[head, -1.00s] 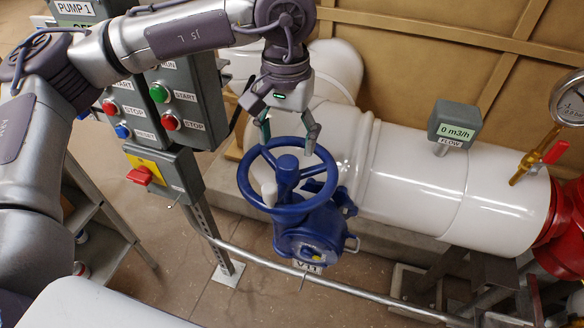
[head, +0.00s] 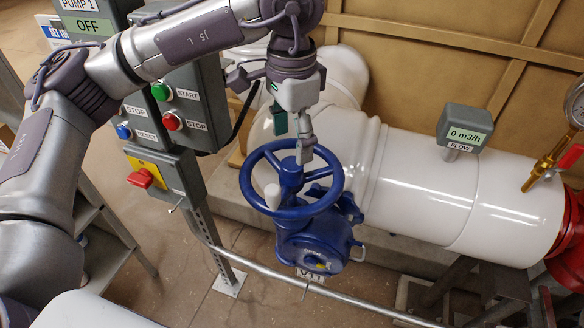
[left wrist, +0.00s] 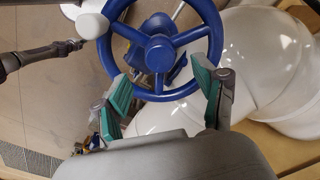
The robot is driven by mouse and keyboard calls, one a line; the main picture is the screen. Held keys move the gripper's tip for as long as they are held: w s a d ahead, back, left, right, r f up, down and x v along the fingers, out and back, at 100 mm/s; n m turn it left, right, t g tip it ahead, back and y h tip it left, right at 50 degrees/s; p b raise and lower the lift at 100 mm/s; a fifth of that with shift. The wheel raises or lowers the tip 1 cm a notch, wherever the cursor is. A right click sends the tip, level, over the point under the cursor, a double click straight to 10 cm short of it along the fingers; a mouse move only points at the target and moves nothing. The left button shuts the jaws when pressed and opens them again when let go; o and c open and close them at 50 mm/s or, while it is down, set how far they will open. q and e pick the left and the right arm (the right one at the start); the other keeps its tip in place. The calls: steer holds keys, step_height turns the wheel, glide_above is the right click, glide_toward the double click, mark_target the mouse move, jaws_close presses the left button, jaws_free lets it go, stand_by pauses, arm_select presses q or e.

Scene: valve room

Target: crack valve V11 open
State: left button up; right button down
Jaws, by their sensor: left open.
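Valve V11 has a blue handwheel (head: 334,201) with spokes, a central hub and a white knob (head: 272,196) on its near left side. Its blue body below carries a tag reading V11 (head: 311,272). My left gripper (head: 292,141) is open and points down at the wheel's far rim. In the left wrist view my left gripper (left wrist: 163,88) has its two green-padded fingers spread, with part of the handwheel rim (left wrist: 160,95) showing between them. I cannot tell whether a finger touches the rim.
A white pipe (head: 415,190) runs right from behind the valve, with a flow box (head: 464,130) reading 0 m3/h. Control boxes and a red-handled switch (head: 141,178) stand left. A metal rail (head: 262,261) crosses in front. A pressure gauge (head: 576,104) is far right.

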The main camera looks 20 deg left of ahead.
mark_target(292, 164)
arm_select(q)
step_height(292, 164, down, 7)
steer(key=b, duration=0.6)
steer(key=shift+b, duration=0.3)
